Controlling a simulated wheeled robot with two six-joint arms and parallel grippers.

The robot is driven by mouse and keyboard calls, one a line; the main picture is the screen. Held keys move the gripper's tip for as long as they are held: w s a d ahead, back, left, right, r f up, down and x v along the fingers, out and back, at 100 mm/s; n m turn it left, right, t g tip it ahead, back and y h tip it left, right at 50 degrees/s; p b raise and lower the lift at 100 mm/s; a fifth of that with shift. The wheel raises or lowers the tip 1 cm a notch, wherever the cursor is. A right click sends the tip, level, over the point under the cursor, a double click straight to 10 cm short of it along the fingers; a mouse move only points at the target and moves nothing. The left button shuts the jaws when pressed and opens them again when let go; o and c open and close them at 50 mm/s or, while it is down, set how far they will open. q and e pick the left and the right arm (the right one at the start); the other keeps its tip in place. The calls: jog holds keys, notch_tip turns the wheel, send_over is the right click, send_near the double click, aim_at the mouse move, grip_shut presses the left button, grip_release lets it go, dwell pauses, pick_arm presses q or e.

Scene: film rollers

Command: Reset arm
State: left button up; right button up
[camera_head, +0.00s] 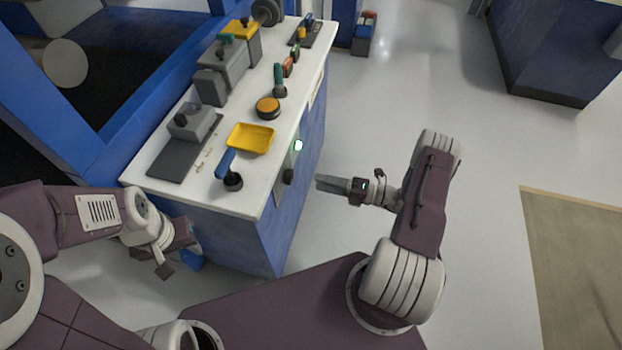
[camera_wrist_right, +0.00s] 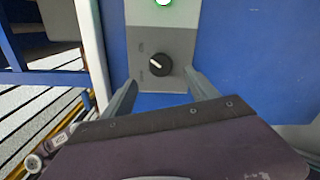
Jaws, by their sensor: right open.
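My right gripper (camera_head: 320,184) is open and empty beside the front face of the blue cabinet. In the right wrist view its two fingers (camera_wrist_right: 160,82) stand apart, pointing at a black rotary knob (camera_wrist_right: 159,65) on a grey panel (camera_wrist_right: 182,45). The knob shows between the fingertips; I cannot tell how far off it is. In the head view the knob (camera_head: 289,176) is just left of the right gripper, with a gap. My left gripper (camera_head: 168,268) hangs low at the left, below the counter's near edge. Its opening is not clear.
A lit green light (camera_head: 298,145) sits above the knob. The floor (camera_head: 430,90) right of the cabinet is clear.

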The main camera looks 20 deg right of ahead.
jog(key=shift+s+d, duration=0.1)
jog(key=shift+d, duration=0.05)
dwell(0.3)
jog(key=s+a+r+n+g+h, duration=0.3)
jog(key=s+n+g+h, duration=0.3)
jog(key=n, duration=0.7)
jog(key=s+a+r+n+g+h, duration=0.35)
jog(key=s+n+g, duration=0.4)
jog(key=n, duration=0.65)
notch_tip(320, 180, up, 24)
jog(key=d+n+t+h+p, duration=0.3)
jog(key=n+p, duration=0.9)
jog(key=p, duration=0.7)
jog(key=shift+w+r+n+t+h+p, duration=0.2)
jog(key=shift+n+t+h+p, duration=0.1)
jog(key=shift+t+h, duration=0.7)
